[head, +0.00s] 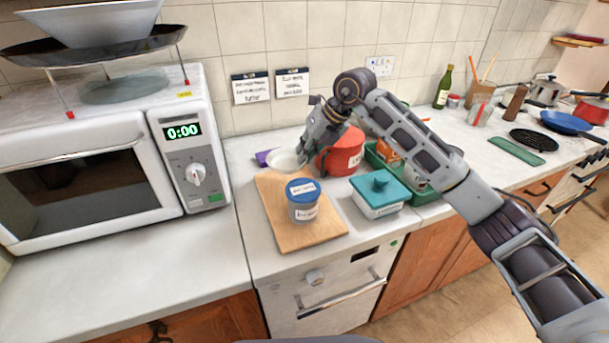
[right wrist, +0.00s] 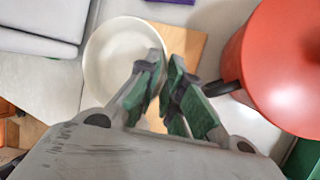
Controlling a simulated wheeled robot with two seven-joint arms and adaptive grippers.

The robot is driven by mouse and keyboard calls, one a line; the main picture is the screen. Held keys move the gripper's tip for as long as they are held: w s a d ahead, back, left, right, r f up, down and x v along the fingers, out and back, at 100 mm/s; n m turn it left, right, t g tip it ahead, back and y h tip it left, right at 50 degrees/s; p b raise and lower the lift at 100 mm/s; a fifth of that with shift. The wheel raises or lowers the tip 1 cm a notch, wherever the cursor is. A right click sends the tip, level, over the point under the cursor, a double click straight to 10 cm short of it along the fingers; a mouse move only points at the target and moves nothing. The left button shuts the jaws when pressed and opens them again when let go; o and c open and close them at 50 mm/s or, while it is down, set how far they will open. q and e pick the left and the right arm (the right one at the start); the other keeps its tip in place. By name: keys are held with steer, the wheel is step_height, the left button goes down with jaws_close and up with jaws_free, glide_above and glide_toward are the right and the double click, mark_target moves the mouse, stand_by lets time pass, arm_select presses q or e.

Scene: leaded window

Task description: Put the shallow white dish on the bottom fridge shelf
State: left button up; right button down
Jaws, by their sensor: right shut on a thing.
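The shallow white dish (head: 283,160) is at the back of the counter, partly hidden by my right gripper in the head view. In the right wrist view the round dish (right wrist: 110,58) shows at upper left. My right gripper (head: 302,158) reaches in from the right, fingers down. Its green-padded fingers (right wrist: 166,70) are shut on the dish's near-right rim. I cannot tell if the dish is clear of the surface. No open fridge or fridge shelf can be made out. My left gripper is not in view.
A red container (head: 343,150) stands close right of the gripper. A blue-lidded tub (head: 303,203) stands on the wooden board (head: 270,190). A teal-lidded box (head: 381,195) is to the right. The microwave (head: 95,160) is left. A white-fronted appliance (head: 350,300) sits under the counter.

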steer(key=shift+f, duration=1.4)
steer(key=shift+f, duration=0.1)
steer(key=shift+f, duration=1.8)
steer(key=shift+f, duration=0.1)
steer(key=c, duration=1.8)
jaws_free()
steer(key=shift+c, duration=0.2)
